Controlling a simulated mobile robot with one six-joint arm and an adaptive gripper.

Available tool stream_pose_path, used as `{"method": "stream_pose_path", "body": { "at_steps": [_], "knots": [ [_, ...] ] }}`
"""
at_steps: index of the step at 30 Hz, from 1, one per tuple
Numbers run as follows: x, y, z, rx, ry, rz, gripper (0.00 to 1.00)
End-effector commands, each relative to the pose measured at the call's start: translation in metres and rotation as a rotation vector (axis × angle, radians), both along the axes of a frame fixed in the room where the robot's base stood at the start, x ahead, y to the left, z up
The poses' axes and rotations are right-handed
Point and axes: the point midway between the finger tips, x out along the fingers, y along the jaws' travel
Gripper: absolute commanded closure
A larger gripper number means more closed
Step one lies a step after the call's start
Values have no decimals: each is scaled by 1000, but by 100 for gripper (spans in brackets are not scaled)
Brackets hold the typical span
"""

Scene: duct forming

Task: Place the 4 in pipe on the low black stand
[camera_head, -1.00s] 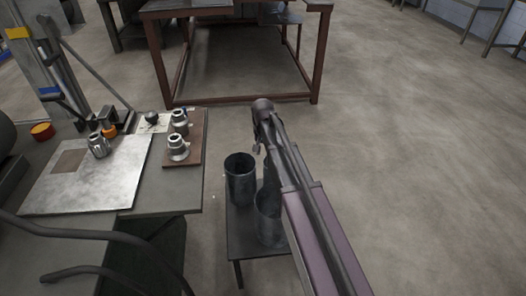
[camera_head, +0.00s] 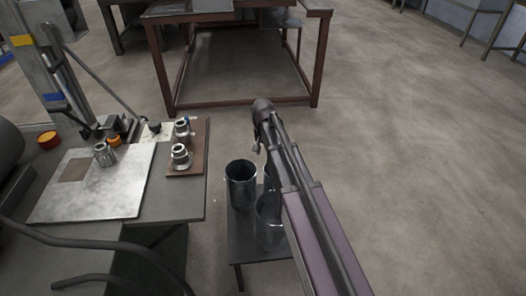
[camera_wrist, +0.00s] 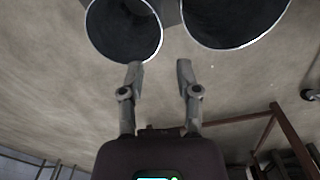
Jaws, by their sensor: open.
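The low black stand (camera_head: 241,249) is at the lower middle of the head view, right of the workbench. Dark metal pipes stand upright on it: one at the back left (camera_head: 241,188), one at the front (camera_head: 268,232), and part of another (camera_head: 270,180) behind my arm. I cannot tell which is the 4 in pipe. In the wrist view, two open pipe mouths show, a smaller one at left (camera_wrist: 126,32) and a wider one at right (camera_wrist: 236,22). My gripper (camera_wrist: 159,72) is open and empty; its left fingertip appears close to the smaller pipe's rim.
The workbench (camera_head: 187,207) at left holds a metal plate (camera_head: 104,197), several metal fittings (camera_head: 181,157) and an orange-topped part (camera_head: 48,140). A red-framed table (camera_head: 245,101) stands at the back. The floor to the right is clear.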

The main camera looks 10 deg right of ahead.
Motion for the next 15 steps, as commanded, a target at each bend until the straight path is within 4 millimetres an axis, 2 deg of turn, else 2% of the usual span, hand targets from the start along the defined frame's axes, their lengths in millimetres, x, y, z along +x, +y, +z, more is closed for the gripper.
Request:
{"method": "stream_pose_path", "body": {
  "at_steps": [10, 13, 15],
  "knots": [
    [-5, -2, 0, 0, 0, 5, 57],
    [-19, -8, 0, 1, 0, 21, 57],
    [-36, -14, 0, 3, 0, 41, 57]
  ]
}}
